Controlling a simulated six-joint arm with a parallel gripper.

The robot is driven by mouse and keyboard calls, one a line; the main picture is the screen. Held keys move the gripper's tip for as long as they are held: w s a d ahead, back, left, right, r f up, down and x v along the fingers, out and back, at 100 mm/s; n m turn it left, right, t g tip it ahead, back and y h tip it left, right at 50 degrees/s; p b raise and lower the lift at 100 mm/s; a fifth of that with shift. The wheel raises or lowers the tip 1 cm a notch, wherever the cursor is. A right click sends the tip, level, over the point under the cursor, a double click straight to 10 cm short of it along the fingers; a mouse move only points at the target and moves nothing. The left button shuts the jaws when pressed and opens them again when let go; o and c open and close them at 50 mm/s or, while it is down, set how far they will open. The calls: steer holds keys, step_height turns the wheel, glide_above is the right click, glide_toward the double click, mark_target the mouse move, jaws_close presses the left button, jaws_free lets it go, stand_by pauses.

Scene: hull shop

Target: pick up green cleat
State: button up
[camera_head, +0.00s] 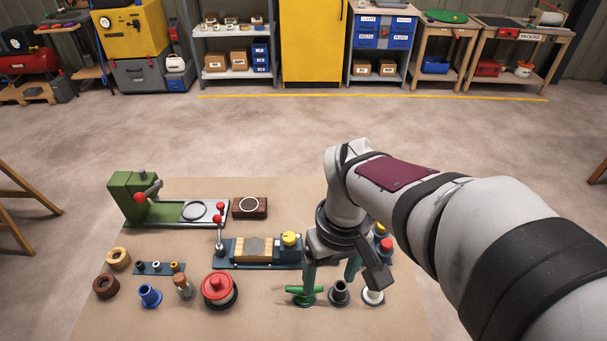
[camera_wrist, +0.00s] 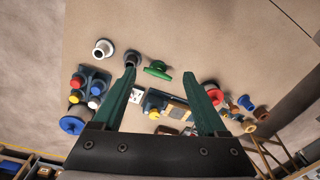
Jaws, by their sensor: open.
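The green cleat (camera_head: 295,290) stands on the brown table near its front edge, a round base with a bar across the top. In the wrist view the cleat (camera_wrist: 158,70) shows between and just beyond the two fingertips. My gripper (camera_head: 330,284) points down, with its green fingers apart and nothing held. In the head view its left finger overlaps the cleat; I cannot tell the height gap or whether they touch. In the wrist view my gripper (camera_wrist: 160,73) is spread wide.
A black fitting (camera_head: 338,293) stands close right of the cleat, with a white fitting (camera_head: 373,295) beyond it. A red round part (camera_head: 219,287) lies to the left. A blue fixture with a wooden block (camera_head: 255,250) is behind. The table's front strip is bare.

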steer(key=w+a+f+n, duration=0.3)
steer(key=w+f+n, duration=0.2)
steer(key=w, duration=0.2)
steer(key=shift+h, duration=0.3)
steer(key=f, duration=1)
steer(key=a+f, duration=0.1)
steer(key=f, duration=0.3)
steer(key=shift+w+f, duration=0.25)
steer(key=shift+f, duration=0.15)
jaws_close()
